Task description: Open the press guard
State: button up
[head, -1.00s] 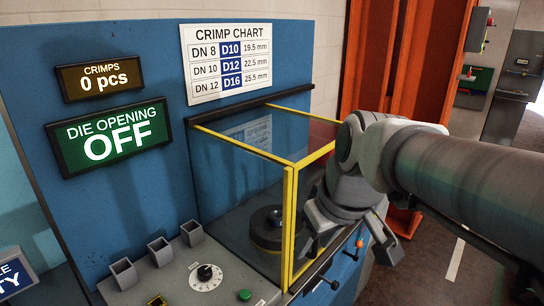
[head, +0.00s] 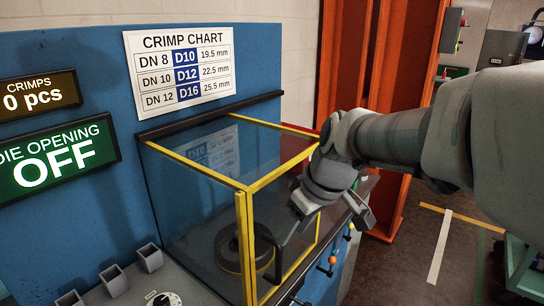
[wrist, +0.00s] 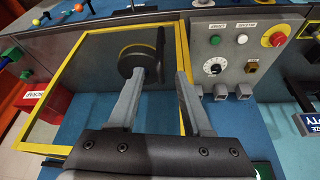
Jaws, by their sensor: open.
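The press guard (head: 215,200) is a clear box with a yellow frame on the blue press, and it is closed. A dark bar handle (head: 277,262) stands out from its front, near the yellow corner post. My gripper (head: 322,218) is open and empty, in front of the guard and up and right of the handle in the head view. In the wrist view, my gripper's two fingers (wrist: 160,75) are spread over the guard (wrist: 88,38), with a dark upright bar, probably the handle, beyond the gap. I cannot tell whether any finger touches it. A round black die (head: 232,248) shows inside.
A grey control panel (wrist: 250,50) with a knob, buttons and a red emergency stop sits beside the guard. Levers with coloured knobs (head: 332,262) line the press front. An orange steel column (head: 365,100) stands behind my arm. Open floor lies to the right.

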jog(key=x, duration=1.5)
jog(key=shift+b, duration=0.35)
grip_shut()
dwell(0.6)
